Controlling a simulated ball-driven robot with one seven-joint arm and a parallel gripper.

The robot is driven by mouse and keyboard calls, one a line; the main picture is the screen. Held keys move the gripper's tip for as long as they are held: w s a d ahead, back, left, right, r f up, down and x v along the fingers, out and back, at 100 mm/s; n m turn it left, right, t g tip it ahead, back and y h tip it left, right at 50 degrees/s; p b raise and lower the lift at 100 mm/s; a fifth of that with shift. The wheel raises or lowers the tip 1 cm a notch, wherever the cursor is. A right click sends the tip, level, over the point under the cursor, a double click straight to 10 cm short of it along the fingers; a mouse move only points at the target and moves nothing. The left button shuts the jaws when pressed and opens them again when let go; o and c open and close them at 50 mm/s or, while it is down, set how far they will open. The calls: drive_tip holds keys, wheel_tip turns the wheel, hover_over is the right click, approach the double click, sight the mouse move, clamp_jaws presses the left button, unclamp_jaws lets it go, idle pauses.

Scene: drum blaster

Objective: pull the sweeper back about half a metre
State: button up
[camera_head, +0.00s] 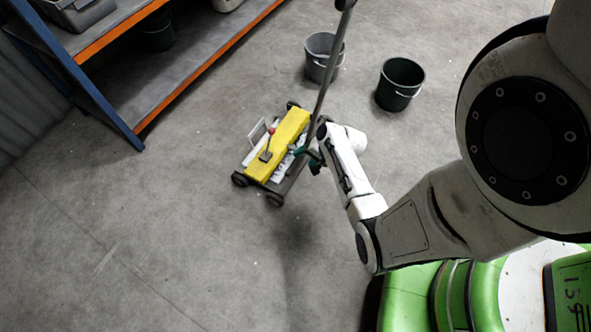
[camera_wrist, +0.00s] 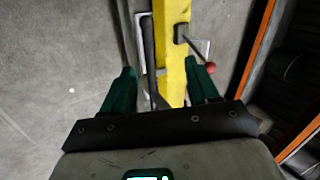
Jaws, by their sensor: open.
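The sweeper (camera_head: 286,135) is a low wheeled cart with a yellow top on the grey floor, left of my arm in the head view. A long grey pole (camera_head: 331,67) rises from it, leaning to the upper right. A small red-knobbed lever stands on the yellow top. My gripper (camera_head: 310,157) is open at the sweeper's right side, close to the pole's lower part. In the wrist view, the yellow body (camera_wrist: 173,42) and a dark bar lie between the green fingers of my gripper (camera_wrist: 160,68). I cannot tell whether the fingers touch anything.
A grey bucket (camera_head: 323,60) and a dark bucket (camera_head: 399,85) stand behind the sweeper. A shelf with blue uprights and orange beams (camera_head: 210,63) is at the upper left. The floor in front and left of the sweeper is clear.

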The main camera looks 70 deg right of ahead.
sight(297, 161)
drive_tip(key=shift+m+h, duration=0.5)
drive_tip(key=shift+m, duration=0.4)
drive_tip(key=w+d+f+b, duration=0.1)
drive_tip(key=f+b, duration=0.2)
drive_tip(key=w+d+f+b, duration=0.1)
drive_tip(key=f+b, duration=0.2)
drive_tip(key=f, duration=0.1)
drive_tip(key=w+d+f+b, duration=0.1)
drive_tip(key=w+f+b, duration=0.1)
drive_tip(key=f+b, duration=0.1)
drive_tip(key=shift+w+d+f+b, duration=0.1)
drive_tip(key=shift+d+f+b, duration=0.25)
drive_tip(key=shift+d+f, duration=0.1)
drive_tip(key=shift+w+f+b, duration=0.35)
drive_tip(key=shift+w, duration=0.1)
